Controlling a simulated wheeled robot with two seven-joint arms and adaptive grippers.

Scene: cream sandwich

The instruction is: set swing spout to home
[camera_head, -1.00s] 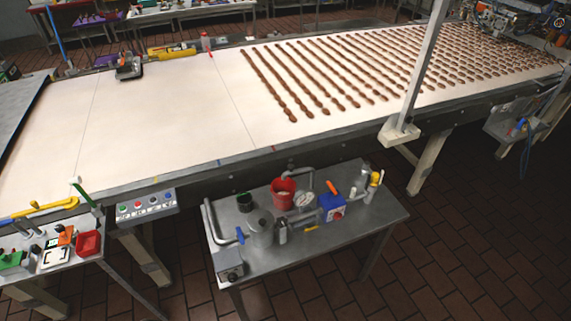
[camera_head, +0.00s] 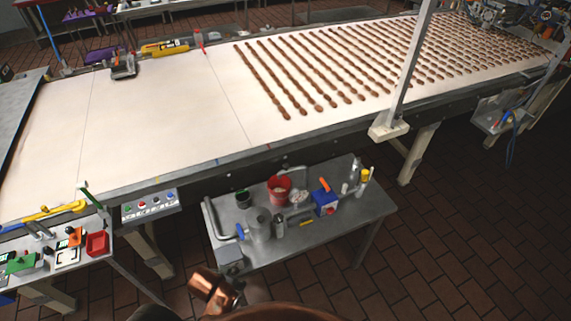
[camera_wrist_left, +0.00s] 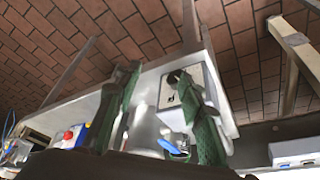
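A grey bent pipe (camera_head: 210,217), which looks like the swing spout, stands at the left end of the small steel table. A blue lever (camera_head: 240,231) and a grey metal pot (camera_head: 258,225) are close to it. I cannot tell the spout's exact angle. In the left wrist view, my left gripper (camera_wrist_left: 162,105) shows two green fingers spread apart with nothing clamped. My right gripper is in neither view.
The small steel table (camera_head: 345,226) also holds a red bucket (camera_head: 279,188), a blue box (camera_head: 325,203) and a black cup (camera_head: 243,198). The long white conveyor (camera_head: 150,120) runs behind it. Tiled floor is clear in front and right.

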